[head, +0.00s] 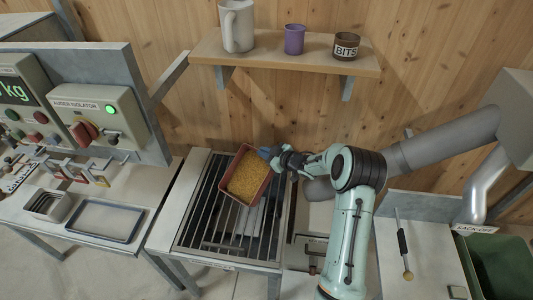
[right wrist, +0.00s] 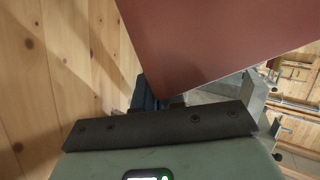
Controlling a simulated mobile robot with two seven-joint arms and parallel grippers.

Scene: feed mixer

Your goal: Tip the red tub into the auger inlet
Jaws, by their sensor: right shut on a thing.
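The red tub (head: 248,176) is full of yellow grain-like feed and is held above the barred grate of the auger inlet (head: 213,228). It looks slightly tilted, and the feed is still inside it. My right gripper (head: 272,155) is shut on the tub's upper right rim. In the right wrist view the tub's plain red wall (right wrist: 215,40) fills the upper middle, with the jaws at its lower corner. Part of the grate is hidden under the tub. My left gripper is in neither view.
A shelf (head: 290,58) above holds a white jug (head: 237,26), a purple cup (head: 294,40) and a brown BITS jar (head: 346,46). A control panel (head: 95,118) with a green light stands left. A large grey pipe (head: 445,140) and a green bin (head: 500,268) are at right.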

